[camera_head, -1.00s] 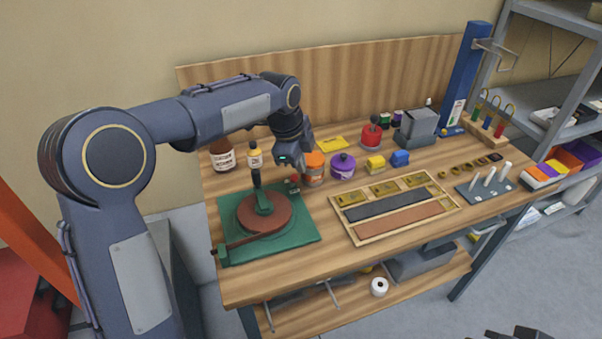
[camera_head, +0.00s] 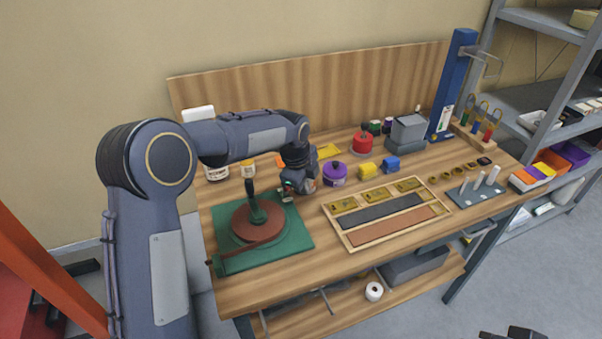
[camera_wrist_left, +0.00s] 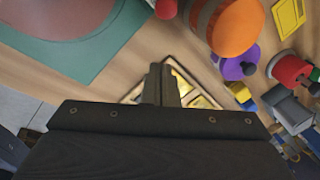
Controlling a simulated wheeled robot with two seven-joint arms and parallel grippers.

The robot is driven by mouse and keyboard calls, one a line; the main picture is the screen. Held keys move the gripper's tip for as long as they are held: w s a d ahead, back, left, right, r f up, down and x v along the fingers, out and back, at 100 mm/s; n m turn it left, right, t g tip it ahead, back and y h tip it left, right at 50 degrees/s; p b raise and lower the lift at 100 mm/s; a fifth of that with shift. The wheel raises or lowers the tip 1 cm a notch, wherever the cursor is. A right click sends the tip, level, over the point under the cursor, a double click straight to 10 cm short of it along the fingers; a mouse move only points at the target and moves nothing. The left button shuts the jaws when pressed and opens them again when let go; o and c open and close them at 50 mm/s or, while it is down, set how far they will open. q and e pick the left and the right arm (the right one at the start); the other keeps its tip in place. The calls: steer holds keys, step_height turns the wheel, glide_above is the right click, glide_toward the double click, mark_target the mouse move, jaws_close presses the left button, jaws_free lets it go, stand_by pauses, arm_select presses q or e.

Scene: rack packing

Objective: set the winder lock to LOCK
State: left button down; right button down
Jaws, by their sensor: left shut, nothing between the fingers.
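The winder is a green base plate (camera_head: 285,244) with a red-brown disc (camera_head: 245,222) and a dark upright handle on it, at the left of the table. A small red and grey piece (camera_head: 286,196), which may be its lock, sits at the plate's back right corner, partly hidden by my gripper. My left gripper (camera_head: 293,187) is shut and empty, right at that corner; I cannot tell if it touches. In the left wrist view its closed fingers (camera_wrist_left: 162,84) point past the green plate (camera_wrist_left: 75,55). The lock's setting cannot be read.
A wooden tray (camera_head: 351,245) lies right of the winder. A bottle (camera_head: 248,170) and a jar (camera_head: 217,173) stand behind it. A dark part of mine (camera_head: 515,333) shows at the lower right edge.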

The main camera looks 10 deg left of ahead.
mark_target(286, 190)
arm_select(q)
steer(key=x, duration=0.3)
steer(key=shift+w+f+p, duration=0.1)
steer(key=shift+f+p, duration=0.25)
steer(key=a, duration=0.1)
steer(key=a+p, duration=0.1)
steer(key=a+r, duration=0.1)
steer(key=shift+w+a, duration=0.1)
steer(key=shift+w, duration=0.15)
steer(key=shift+w+a, duration=0.1)
steer(key=shift+a, duration=0.2)
